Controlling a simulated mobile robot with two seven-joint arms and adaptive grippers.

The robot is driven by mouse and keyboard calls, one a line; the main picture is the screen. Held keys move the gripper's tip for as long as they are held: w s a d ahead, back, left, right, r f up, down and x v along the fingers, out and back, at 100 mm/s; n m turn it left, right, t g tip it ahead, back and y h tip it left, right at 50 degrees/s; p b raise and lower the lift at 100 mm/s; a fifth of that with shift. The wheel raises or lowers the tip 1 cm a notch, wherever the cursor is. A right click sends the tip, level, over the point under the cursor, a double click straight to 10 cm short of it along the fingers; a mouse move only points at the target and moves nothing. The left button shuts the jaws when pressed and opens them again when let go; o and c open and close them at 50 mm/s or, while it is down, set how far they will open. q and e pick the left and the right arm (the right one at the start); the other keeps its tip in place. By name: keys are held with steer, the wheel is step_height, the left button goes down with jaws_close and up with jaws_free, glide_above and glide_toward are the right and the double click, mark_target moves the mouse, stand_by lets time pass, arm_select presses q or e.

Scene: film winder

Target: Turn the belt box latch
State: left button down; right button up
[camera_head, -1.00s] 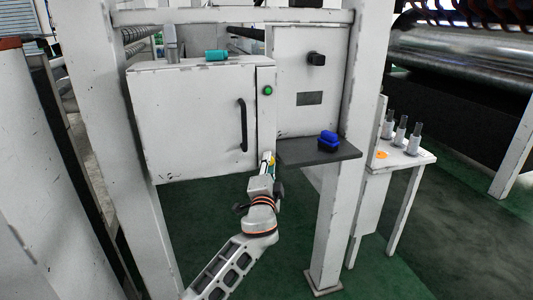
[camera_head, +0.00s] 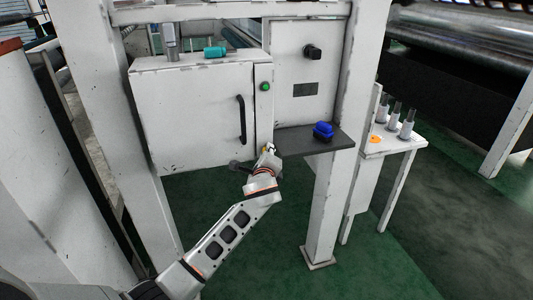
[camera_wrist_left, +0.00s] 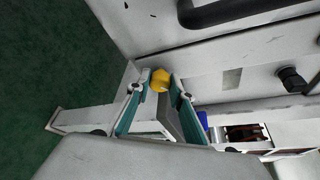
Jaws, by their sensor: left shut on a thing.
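The white belt box (camera_head: 190,115) stands in the middle of the head view, with a black handle (camera_head: 242,120) on its door. My left gripper (camera_head: 268,150) is at the lower right corner of the box, below a green button (camera_head: 265,87). In the left wrist view, a yellow latch knob (camera_wrist_left: 160,79) sits between the fingertips of my left gripper (camera_wrist_left: 157,84), which is shut on it. The knob is mostly hidden by the gripper in the head view. My right gripper is not in view.
A dark shelf (camera_head: 296,139) with a blue object (camera_head: 323,130) is just right of my left gripper. A teal object (camera_head: 214,52) lies on top of the box. A small white side table (camera_head: 392,142) stands at the right. Green floor below is clear.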

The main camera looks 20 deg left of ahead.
arm_select(q)
steer(key=shift+m+g, duration=0.3)
steer(key=shift+m, duration=0.4)
steer(key=c, duration=2)
jaws_free()
steer(key=shift+c, duration=0.2)
steer(key=v, duration=1.2)
steer(key=shift+d, duration=0.2)
steer(key=s+f+n+g+h, duration=0.1)
steer(key=s+f+n, duration=0.15)
steer(key=f, duration=0.55)
steer(key=s+f+n+g+h, duration=0.1)
steer(key=s+f+n, duration=0.1)
steer(key=s+f, duration=0.35)
steer(key=s+a+f+n+g+h, duration=0.1)
steer(key=s+f+n+h, duration=0.1)
steer(key=s+f+n, duration=0.5)
steer(key=s+a+f+n+g+h, duration=0.1)
steer(key=s+f+n+h, duration=0.1)
steer(key=s+f+n, duration=0.5)
steer(key=s+f, duration=0.6)
steer(key=s, duration=0.4)
steer(key=shift+s+a+f, duration=0.25)
steer(key=shift+a, duration=0.15)
